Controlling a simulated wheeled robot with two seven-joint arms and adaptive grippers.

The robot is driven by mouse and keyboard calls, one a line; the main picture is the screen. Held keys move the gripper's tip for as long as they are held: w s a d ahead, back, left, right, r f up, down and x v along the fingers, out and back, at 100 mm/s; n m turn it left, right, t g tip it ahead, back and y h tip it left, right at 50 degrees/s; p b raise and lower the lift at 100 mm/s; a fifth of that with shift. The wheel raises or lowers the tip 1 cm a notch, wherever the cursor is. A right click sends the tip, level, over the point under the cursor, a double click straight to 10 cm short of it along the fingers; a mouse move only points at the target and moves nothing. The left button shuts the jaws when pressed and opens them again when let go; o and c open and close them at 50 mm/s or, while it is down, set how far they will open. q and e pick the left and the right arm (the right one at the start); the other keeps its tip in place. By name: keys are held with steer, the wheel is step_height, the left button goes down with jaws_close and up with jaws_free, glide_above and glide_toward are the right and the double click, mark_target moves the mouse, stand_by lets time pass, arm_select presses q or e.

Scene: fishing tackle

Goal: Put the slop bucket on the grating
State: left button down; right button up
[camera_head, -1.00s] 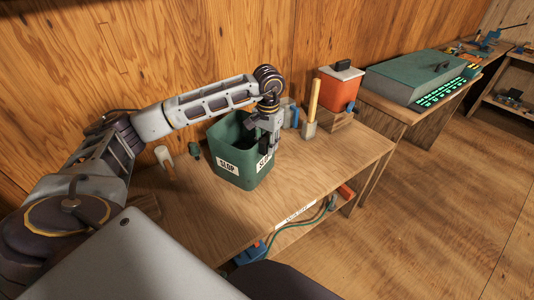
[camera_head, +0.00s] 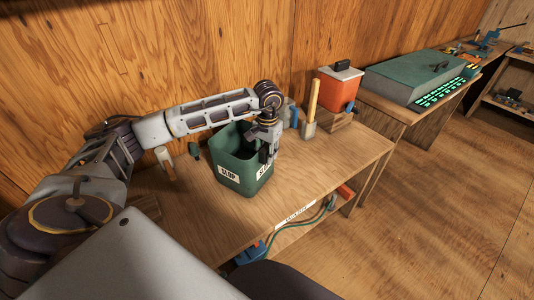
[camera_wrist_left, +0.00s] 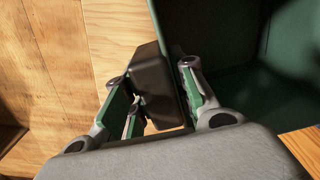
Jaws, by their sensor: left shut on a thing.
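The slop bucket (camera_head: 238,172) is a green, open-topped bucket with white SLOP labels, upright at the wooden bench. I cannot tell whether its base touches the top. My left gripper (camera_head: 267,155) reaches down at the bucket's right side. In the left wrist view its fingers (camera_wrist_left: 152,85) are shut on a dark block-like grip on the outside of the bucket (camera_wrist_left: 215,35). The bucket's hollow inside opens at the right of that view. I cannot make out the grating in these views. My right gripper is not in view.
On the bench (camera_head: 335,155), a pale-handled tool in a holder (camera_head: 311,112) and a red-orange container (camera_head: 340,88) stand beyond the bucket. A wooden-handled tool (camera_head: 165,162) lies left. The bench top right of the bucket is clear. A green-grey case (camera_head: 415,75) is farther right.

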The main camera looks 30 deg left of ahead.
arm_select(q)
steer(key=c, duration=1.5)
jaws_free()
steer(key=shift+f, duration=0.1)
steer(key=o, duration=0.3)
steer(key=shift+o, duration=0.2)
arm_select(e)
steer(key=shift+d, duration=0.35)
